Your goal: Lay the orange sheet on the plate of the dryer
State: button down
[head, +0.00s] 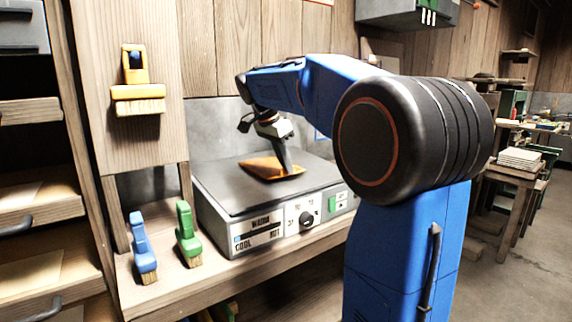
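The orange sheet (262,168) is over the middle of the plate.
A blue brush (142,244) and a green brush (187,232) stand on the wooden bench (190,284) left of the dryer. A yellow-handled brush (137,92) hangs on the wooden panel above. Shelves are at far left. A table with stacked sheets (519,158) is at right.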

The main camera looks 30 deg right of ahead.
jog(key=shift+f, duration=0.2)
jog(key=c, duration=1.9)
grip_release()
jog(key=v, duration=1.7)
jog(key=s+a+f+n+t+y, duration=0.1)
jog(key=s+a+f+n, duration=0.2)
jog(key=s+f+n, duration=0.3)
jog(key=s+a+f+n+t+y, duration=0.2)
jog(key=s+a+f+n, duration=0.2)
jog(key=s+f, duration=0.9)
jog(key=s+a+f+n+t+y, duration=0.1)
jog(key=s+a+f+n, duration=0.3)
jog(key=f, duration=1.4)
jog(key=shift+s+a+f+n+t+y, duration=0.1)
jog(key=shift+s+n, duration=0.5)
jog(key=shift+s, duration=0.45)
jog(key=shift+s+a+f+n+t+y, duration=0.1)
jog(key=shift+s+n, duration=0.5)
jog(key=shift+s, duration=0.45)
jog(key=shift+s+a+f+n+t+y, duration=0.1)
jog(key=shift+s+n, duration=0.5)
jog(key=shift+s, duration=0.45)
